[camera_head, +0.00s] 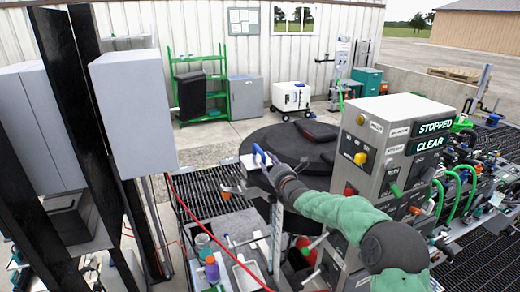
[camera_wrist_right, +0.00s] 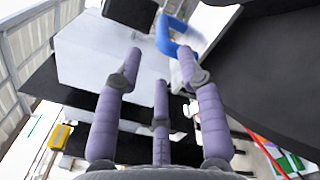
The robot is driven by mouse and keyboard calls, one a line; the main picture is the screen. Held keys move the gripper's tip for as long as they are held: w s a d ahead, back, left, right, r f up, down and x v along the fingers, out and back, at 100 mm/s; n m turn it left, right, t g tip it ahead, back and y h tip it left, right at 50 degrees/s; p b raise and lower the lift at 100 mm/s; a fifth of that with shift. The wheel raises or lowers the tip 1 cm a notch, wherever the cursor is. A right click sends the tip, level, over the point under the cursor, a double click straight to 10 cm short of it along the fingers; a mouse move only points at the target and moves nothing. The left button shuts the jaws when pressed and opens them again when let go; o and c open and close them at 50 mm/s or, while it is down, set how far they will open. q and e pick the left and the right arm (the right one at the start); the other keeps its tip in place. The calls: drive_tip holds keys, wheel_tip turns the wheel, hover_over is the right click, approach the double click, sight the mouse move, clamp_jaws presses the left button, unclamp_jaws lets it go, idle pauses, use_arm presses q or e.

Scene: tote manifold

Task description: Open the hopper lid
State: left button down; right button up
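The hopper lid appears to be the large black round cover (camera_head: 325,150) in the middle of the head view; its dark surface also fills the right side of the wrist view (camera_wrist_right: 275,75). A blue bent handle (camera_head: 260,153) is at its left edge, and it shows near the top of the wrist view (camera_wrist_right: 172,38). My right gripper (camera_head: 273,168) reaches it from the right. In the wrist view its purple fingers (camera_wrist_right: 160,68) are spread, with one fingertip close to the handle; I cannot tell if they touch. My left gripper is not in view.
A grey control panel (camera_head: 380,150) with STOPPED and CLEAR signs stands right of the lid, close to my right arm. A pale box (camera_head: 250,168) is beside the handle. A red cable (camera_head: 205,228) runs across the grating at the left. Bottles stand at the bottom.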

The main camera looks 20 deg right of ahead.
sight(263, 154)
drive_tip(key=shift+w, duration=0.5)
drive_tip(key=shift+w+d+f+p, duration=0.15)
drive_tip(key=shift+w+p, duration=0.6)
drive_tip(key=shift+w, duration=1.55)
drive_tip(key=shift+w+d+p, duration=0.2)
drive_tip(key=shift+w+p, duration=0.5)
drive_tip(key=shift+w, duration=1.55)
clamp_jaws()
